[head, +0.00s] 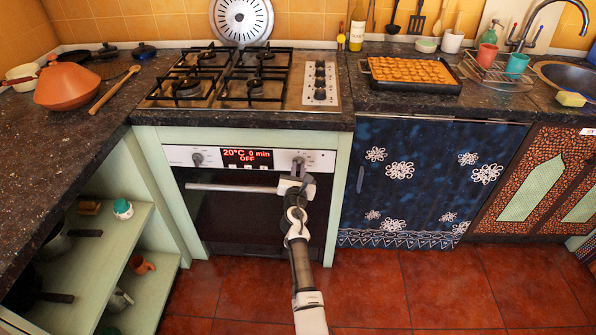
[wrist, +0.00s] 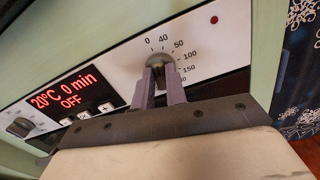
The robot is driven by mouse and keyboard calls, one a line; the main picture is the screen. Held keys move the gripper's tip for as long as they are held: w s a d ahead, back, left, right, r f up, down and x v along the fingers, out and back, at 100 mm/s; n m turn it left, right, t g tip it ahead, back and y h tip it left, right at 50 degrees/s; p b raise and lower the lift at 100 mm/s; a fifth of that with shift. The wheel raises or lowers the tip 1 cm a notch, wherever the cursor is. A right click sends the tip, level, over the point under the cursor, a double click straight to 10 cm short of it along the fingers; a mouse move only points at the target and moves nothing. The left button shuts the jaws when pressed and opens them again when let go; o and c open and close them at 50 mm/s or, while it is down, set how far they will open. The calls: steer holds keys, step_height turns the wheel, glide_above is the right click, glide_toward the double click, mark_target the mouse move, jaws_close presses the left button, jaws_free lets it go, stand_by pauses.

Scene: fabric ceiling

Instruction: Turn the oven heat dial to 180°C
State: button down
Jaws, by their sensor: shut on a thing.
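The oven heat dial (wrist: 161,60) is a grey knob on the right of the white control panel. A printed scale of 0, 40, 50, 100, 150 and on runs round it, the lower numbers partly hidden. My gripper (wrist: 161,84) is shut on the dial, one finger on each side; it also shows in the head view (head: 296,180) in front of the panel. The oven display (wrist: 66,98) reads 20°C, 0 min, OFF in red; it also shows in the head view (head: 247,158). The dial's pointer cannot be made out.
A second knob (head: 197,159) sits left of the display. The oven door handle (head: 230,188) runs below the panel, behind my arm at its right end. The gas hob (head: 225,78) and worktop are above. Open shelves (head: 125,225) stand left; the red tiled floor (head: 455,290) is clear.

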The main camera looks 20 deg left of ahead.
steer(key=m+b, duration=0.1)
steer(key=m, duration=0.2)
steer(key=m+b, duration=0.1)
steer(key=m, duration=0.3)
steer(key=shift+d+f, duration=0.1)
steer(key=shift+f, duration=0.1)
steer(key=m+b, duration=0.3)
steer(key=m, duration=0.3)
steer(key=shift+f+m, duration=0.15)
steer(key=shift+m, duration=0.15)
steer(key=m+b, duration=0.2)
steer(key=m, duration=0.1)
steer(key=shift+f+m, duration=0.1)
steer(key=shift+m, duration=0.2)
steer(key=m+b, duration=0.3)
steer(key=shift+f+m, duration=0.1)
steer(key=shift+m, duration=0.2)
steer(key=m+b, duration=0.2)
steer(key=m, duration=0.1)
steer(key=shift+m+b, duration=1.25)
steer(key=shift+m, duration=0.55)
steer(key=c, duration=1.4)
jaws_free()
steer(key=shift+c, duration=0.2)
